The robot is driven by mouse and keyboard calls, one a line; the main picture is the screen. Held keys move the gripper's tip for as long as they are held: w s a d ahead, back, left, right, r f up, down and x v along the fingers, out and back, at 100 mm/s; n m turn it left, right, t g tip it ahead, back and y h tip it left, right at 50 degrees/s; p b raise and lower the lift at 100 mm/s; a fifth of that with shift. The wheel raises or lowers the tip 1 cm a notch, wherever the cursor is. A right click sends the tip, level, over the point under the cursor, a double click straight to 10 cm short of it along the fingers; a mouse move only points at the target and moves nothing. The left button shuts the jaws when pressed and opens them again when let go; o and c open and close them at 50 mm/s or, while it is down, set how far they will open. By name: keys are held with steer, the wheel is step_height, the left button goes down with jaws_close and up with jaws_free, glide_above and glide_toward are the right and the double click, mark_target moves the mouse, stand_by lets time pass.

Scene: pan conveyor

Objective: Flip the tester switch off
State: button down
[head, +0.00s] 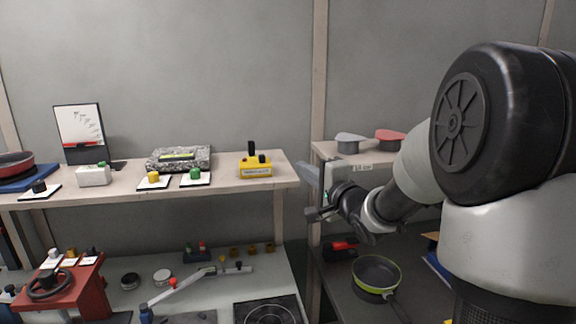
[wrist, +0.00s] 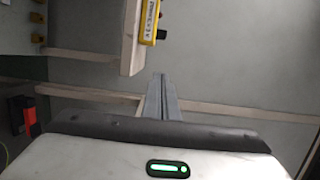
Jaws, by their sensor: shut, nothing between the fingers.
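A yellow box (head: 256,170) with upright black parts on top and a printed label stands at the right end of the upper shelf. It appears to be the tester, but the label is too small to read. Its yellow side also shows at the top of the wrist view (wrist: 149,22), partly cut off by the frame. Which way its switch is set cannot be made out. My gripper (head: 307,172) is to the right of the box, past the shelf end and apart from it. In the wrist view its grey fingers (wrist: 161,82) are together and empty.
The upper shelf (head: 225,187) also holds a grey speckled block (head: 179,158), green and yellow buttons and a white box (head: 93,176). A wooden post (head: 319,80) rises behind my gripper. A green-rimmed pan (head: 376,277) lies lower right.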

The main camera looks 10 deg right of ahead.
mark_target(260, 158)
steer(key=x, duration=0.8)
steer(key=shift+w+a, duration=0.1)
steer(key=shift+w, duration=0.15)
steer(key=a, duration=0.3)
steer(key=shift+w+a, duration=0.15)
steer(key=shift+w, duration=0.15)
steer(key=shift+a, duration=0.4)
steer(key=shift+a+b, duration=0.5)
steer(key=shift+a, duration=1.05)
